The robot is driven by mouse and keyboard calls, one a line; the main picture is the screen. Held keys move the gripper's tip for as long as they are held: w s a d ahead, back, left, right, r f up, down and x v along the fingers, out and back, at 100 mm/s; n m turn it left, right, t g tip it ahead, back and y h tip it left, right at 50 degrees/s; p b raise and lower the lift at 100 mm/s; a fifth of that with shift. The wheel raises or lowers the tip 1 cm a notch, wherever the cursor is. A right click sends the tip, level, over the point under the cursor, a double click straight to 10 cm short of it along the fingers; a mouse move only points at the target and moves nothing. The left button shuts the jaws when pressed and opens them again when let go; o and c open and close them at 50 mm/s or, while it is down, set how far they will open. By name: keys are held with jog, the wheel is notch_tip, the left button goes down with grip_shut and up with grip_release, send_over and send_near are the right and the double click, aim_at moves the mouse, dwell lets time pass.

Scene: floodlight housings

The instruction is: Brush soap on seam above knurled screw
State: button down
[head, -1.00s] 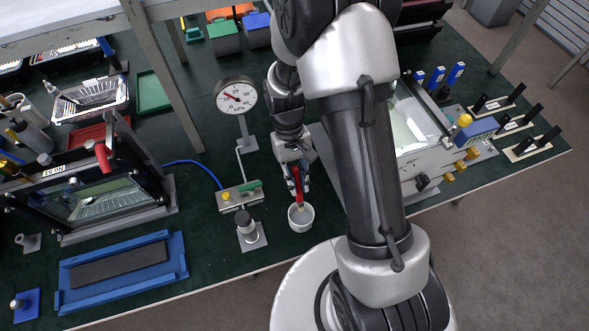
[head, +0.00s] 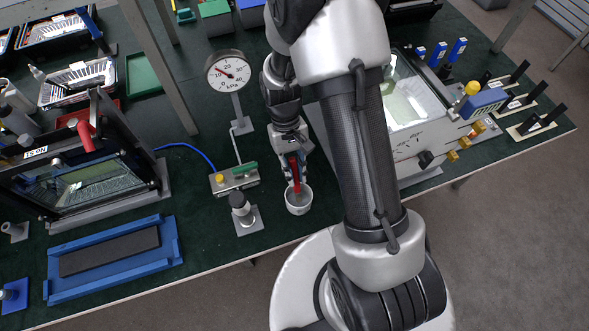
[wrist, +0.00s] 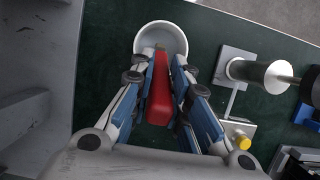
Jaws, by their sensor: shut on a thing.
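My gripper (head: 293,163) is shut on the red handle of a brush (head: 296,174). In the wrist view the red brush (wrist: 160,100) lies between the blue-grey fingers (wrist: 160,85), pointing at a white cup (wrist: 174,34). In the head view the brush's lower end is at the opening of the cup (head: 299,209); the bristles and the soap level are hard to make out. A grey housing (head: 408,143) with a glass window stands at right. Its side carries a black knob (head: 425,159) and brass-coloured knobs (head: 453,155). I cannot tell which is the knurled screw, and the seam is not clear.
A pressure gauge (head: 228,71) stands behind the cup. A valve block (head: 233,181) and a grey post (head: 241,208) are left of the cup. A black-framed glass unit (head: 97,188) and a blue tray (head: 175,242) are farther left. My arm hides part of the bench before the housing.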

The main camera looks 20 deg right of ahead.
jog(key=shift+f+b, duration=0.3)
jog(key=shift+f, duration=0.3)
dwell(1.6)
jog(key=shift+r+p, duration=2.9)
jog(key=shift+r, duration=0.7)
